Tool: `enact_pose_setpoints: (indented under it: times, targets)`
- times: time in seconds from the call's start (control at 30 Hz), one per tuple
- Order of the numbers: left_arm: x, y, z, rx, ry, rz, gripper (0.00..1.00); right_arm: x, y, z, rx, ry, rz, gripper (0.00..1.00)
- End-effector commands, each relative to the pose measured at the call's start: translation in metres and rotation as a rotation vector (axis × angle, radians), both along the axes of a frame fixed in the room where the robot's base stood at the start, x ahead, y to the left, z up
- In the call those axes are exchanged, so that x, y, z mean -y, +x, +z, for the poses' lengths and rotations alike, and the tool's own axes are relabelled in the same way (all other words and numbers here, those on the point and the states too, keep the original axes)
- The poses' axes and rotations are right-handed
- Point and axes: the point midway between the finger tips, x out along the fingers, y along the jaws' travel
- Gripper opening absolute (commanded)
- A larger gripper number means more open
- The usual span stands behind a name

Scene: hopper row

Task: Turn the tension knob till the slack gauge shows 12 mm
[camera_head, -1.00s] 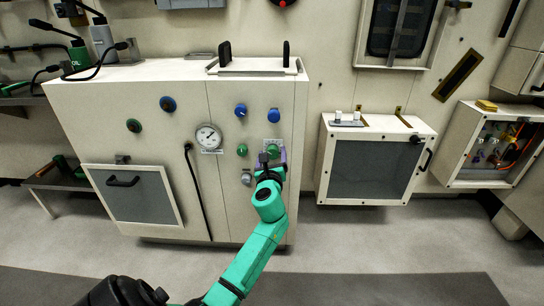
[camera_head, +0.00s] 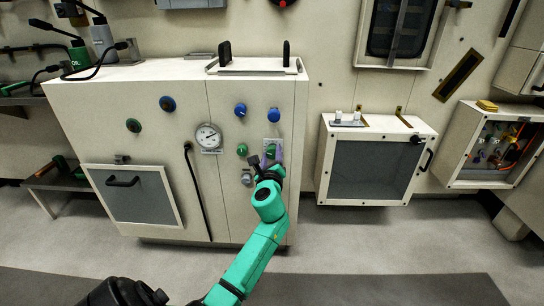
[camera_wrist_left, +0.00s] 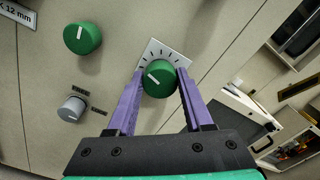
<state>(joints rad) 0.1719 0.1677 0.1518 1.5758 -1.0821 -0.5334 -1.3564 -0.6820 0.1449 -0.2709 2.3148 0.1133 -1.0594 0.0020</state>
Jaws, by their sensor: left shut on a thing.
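The tension knob (camera_wrist_left: 158,78) is green with a white pointer line, on a pale plate with dark tick marks. My left gripper (camera_head: 271,160) is at the cabinet front. In the left wrist view its purple fingers lie on either side of this knob, shut on it. The pointer line slants towards the upper left there. In the head view the knob (camera_head: 271,150) is partly hidden by the gripper. The slack gauge (camera_head: 208,136) is a round white dial left of the knob; its reading is too small to tell. My right gripper is not in view.
Another green knob (camera_wrist_left: 83,38) and a grey selector knob (camera_wrist_left: 72,108) sit close by. Two blue knobs (camera_head: 240,110) (camera_head: 273,115) are above. A windowed box (camera_head: 370,168) stands to the right.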

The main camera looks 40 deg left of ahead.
Motion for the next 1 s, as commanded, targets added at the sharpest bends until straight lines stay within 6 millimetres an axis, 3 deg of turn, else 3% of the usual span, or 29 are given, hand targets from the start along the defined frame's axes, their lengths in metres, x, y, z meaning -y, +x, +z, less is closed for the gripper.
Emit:
enact_pose_setpoints:
  times: [0.07,0.43,1.0]
  targets:
    - [0.000,0.000,-0.003,0.032,-0.047,0.000,0.00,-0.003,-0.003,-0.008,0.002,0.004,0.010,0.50]
    - [0.000,0.000,-0.003,0.159,-0.216,0.000,0.00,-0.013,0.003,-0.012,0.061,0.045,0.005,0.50]
    - [0.000,0.000,-0.003,0.187,-0.255,0.000,0.00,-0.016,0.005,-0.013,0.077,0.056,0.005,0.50]
